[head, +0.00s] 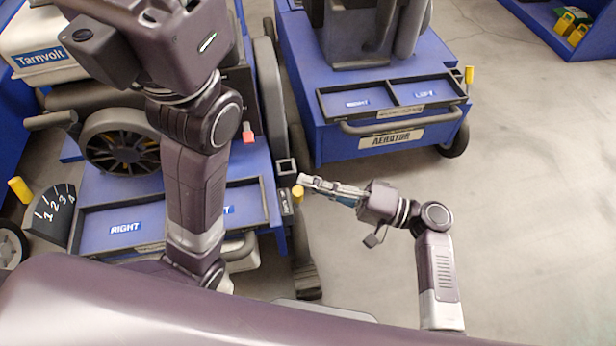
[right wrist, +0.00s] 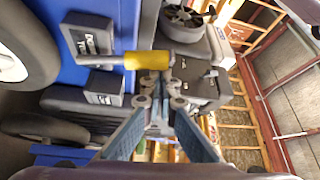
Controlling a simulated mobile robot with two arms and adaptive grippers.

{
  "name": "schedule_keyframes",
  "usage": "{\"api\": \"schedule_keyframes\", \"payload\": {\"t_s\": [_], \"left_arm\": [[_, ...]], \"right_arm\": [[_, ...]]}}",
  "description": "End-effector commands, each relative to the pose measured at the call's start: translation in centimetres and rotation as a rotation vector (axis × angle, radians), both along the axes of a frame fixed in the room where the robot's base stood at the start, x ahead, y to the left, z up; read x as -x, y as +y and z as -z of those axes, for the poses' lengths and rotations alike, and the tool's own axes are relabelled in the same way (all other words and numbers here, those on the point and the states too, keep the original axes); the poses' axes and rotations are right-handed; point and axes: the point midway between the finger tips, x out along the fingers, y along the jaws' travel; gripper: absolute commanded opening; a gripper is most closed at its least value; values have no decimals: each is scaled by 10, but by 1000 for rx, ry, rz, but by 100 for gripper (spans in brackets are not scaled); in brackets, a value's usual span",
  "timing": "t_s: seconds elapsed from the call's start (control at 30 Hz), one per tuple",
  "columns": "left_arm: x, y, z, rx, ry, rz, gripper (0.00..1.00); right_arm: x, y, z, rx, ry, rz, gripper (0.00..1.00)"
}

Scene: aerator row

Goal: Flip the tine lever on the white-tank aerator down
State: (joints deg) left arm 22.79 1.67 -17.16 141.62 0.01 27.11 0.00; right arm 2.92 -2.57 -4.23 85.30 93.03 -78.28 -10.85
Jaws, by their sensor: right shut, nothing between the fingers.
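The white tank (head: 42,45), marked Tarnvolt, is on the blue aerator at the left of the head view, partly behind my left arm. A lever with a yellow grip (head: 298,193) stands at this aerator's right side. The yellow grip (right wrist: 147,60) lies across the right wrist view, just ahead of my fingertips. My right gripper (head: 304,180) is shut and empty, pointing left at the grip. In the right wrist view its fingertips (right wrist: 155,82) are close to the grip; I cannot tell whether they touch. My left gripper's fingers are out of view.
A second blue aerator (head: 385,120) stands at the back with its own yellow grip (head: 468,74). A red-tipped control (head: 249,136) and a numbered plate (head: 55,213) are on the near machine. Dark label plates (right wrist: 90,38) flank the lever. The floor (head: 540,210) at right is clear.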

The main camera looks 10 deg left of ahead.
Motion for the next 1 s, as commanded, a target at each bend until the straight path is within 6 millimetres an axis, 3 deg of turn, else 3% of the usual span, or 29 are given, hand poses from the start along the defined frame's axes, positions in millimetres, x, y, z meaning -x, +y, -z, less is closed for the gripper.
{"api": "schedule_keyframes", "payload": {"t_s": [0.4, 1.0], "left_arm": [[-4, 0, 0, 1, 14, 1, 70], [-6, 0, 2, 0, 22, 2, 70]], "right_arm": [[23, -10, 4, 4, 5, 0, 0], [33, -12, 10, 7, 8, -8, 0]]}}
